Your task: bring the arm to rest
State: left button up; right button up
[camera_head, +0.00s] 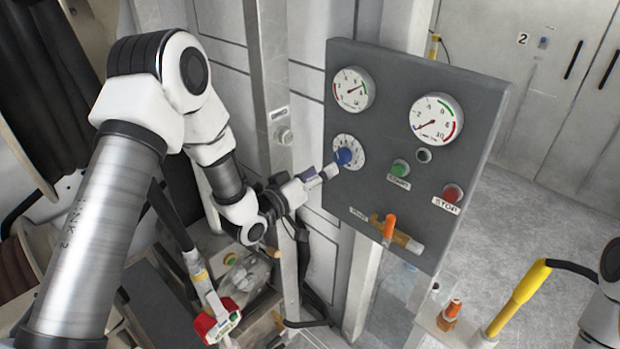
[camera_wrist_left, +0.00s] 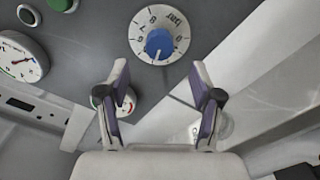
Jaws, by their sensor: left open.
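My left arm reaches in from the left in the head view. Its gripper (camera_head: 318,175) is at the front of the grey control panel (camera_head: 385,110), close to the blue knob (camera_head: 344,156) on a white dial. In the left wrist view my left gripper (camera_wrist_left: 160,88) is open, with nothing between its fingers. The blue knob (camera_wrist_left: 159,43) shows beyond the fingertips there, and the fingers do not enclose it. The head view does not clearly show the gap to the knob. My right gripper is not in view.
The panel carries two gauges (camera_head: 437,119), a green start button (camera_head: 400,168), a red stop button (camera_head: 452,193) and an orange-handled valve (camera_head: 389,227). A metal post (camera_head: 275,130) stands close beside my left forearm. A yellow-handled nozzle (camera_head: 520,295) is at lower right.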

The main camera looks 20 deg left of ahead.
pick_arm(q)
jog(key=v, duration=0.4)
jog(key=s+d+f+g+y, duration=0.1)
jog(key=s+f+g, duration=0.2)
jog(key=s+f, duration=0.35)
jog(key=s+d+f+g+y, duration=0.1)
jog(key=s+f+g, duration=0.25)
jog(key=f, duration=0.65)
jog(key=s+d+f+g+y, duration=0.1)
jog(key=s+d+f+g, duration=0.1)
jog(key=s+f, duration=0.55)
jog(key=s+a+f+m+g+y, duration=0.1)
jog(key=s+a+f+g, duration=0.1)
jog(key=s, duration=0.6)
jog(key=s+a+f+m+g+y, duration=0.1)
jog(key=s+a+f+g+y, duration=0.1)
jog(key=s+f+g, duration=0.3)
jog(key=s+g, duration=0.1)
jog(key=s, duration=0.2)
jog(key=shift+s+a, duration=0.2)
jog(key=shift+s, duration=0.2)
jog(key=shift+g, duration=0.25)
